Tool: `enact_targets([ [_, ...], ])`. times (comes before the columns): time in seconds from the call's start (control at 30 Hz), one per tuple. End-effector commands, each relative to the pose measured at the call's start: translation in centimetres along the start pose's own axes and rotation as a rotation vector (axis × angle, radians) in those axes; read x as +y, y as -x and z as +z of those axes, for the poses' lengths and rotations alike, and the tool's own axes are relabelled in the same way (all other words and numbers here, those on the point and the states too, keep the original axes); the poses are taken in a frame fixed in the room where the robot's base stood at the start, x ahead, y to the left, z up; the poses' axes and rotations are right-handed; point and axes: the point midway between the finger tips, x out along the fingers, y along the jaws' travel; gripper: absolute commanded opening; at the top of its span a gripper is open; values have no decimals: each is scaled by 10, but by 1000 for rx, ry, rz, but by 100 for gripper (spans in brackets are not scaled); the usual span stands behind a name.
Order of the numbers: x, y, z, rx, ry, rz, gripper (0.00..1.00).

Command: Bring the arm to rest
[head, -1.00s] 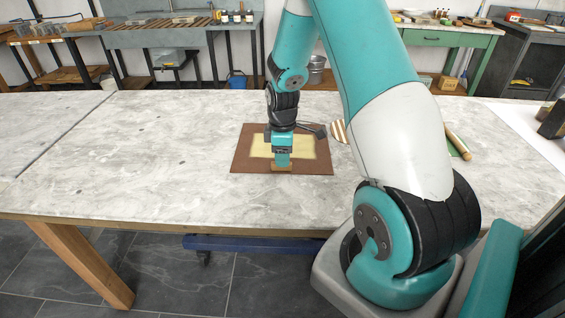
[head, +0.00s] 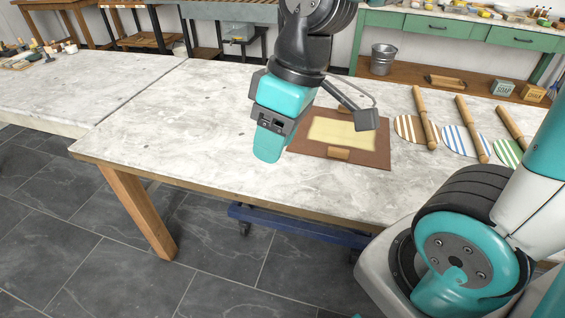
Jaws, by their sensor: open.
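My gripper (head: 268,152) hangs at the end of my teal and black arm, above the grey marble-look table (head: 190,140). A pale yellow sheet (head: 345,133) lies on the board, and a small wooden block (head: 338,154) sits at the board's front edge. My wrist camera and its bracket cover part of the board's far side.
Several wooden rods lie across striped round pads, including a brown-striped one (head: 404,128) and a blue-striped one (head: 453,138), right of the board. A metal bucket (head: 382,60) stands beyond the table. The table's left part is clear.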

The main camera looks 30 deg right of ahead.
Motion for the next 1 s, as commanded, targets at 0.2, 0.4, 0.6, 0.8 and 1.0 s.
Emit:
enact_targets([
  [0.2, -69, 5, 30, 1, -19, -79, 42],
  [0.4, -73, 5, 32, -2, -28, -85, 42],
  [0.6, -75, 17, 29, -1, -27, -84, 42],
  [0.8, -78, 29, 26, 0, -27, -84, 42],
  [1.0, -78, 29, 26, 0, -27, -84, 42],
])
